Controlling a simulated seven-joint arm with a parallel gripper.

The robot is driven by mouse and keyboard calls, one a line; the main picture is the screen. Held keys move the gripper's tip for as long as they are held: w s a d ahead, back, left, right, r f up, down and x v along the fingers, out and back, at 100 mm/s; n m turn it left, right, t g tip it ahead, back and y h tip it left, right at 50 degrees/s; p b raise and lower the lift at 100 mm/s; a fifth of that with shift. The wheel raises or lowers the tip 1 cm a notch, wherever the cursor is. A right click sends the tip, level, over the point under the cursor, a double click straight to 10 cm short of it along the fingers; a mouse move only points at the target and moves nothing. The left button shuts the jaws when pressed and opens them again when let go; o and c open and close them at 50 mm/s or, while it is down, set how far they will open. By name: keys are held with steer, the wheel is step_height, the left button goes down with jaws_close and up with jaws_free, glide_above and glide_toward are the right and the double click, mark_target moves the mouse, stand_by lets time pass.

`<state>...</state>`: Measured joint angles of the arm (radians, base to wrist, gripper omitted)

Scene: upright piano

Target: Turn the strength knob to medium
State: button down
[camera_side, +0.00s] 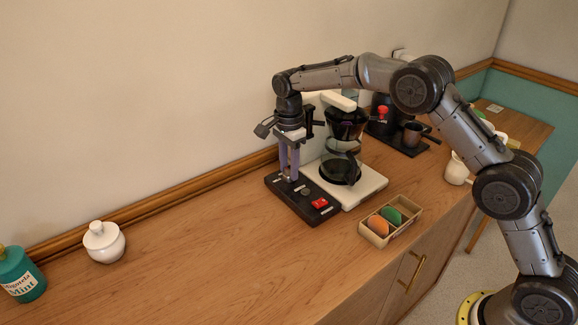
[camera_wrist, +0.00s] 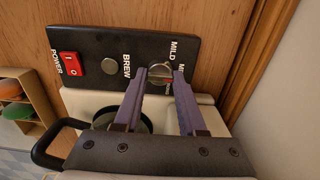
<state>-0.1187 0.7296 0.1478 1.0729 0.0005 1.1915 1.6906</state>
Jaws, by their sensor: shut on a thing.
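In the side view my gripper (camera_side: 289,178) stands over the back part of the panel and hides the knob. The knob's exact setting cannot be read.
The panel also carries a round BREW button (camera_wrist: 109,66) and a red power switch (camera_wrist: 72,64). The glass carafe (camera_side: 341,168) stands close to the right of my gripper. A wooden box (camera_side: 372,237) with colored items sits in front. The counter to the left is clear up to a white jar (camera_side: 104,243).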

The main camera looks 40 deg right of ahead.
mark_target(289, 170)
steer(key=shift+c, duration=2.4)
jaws_free()
step_height(289, 170, up, 14)
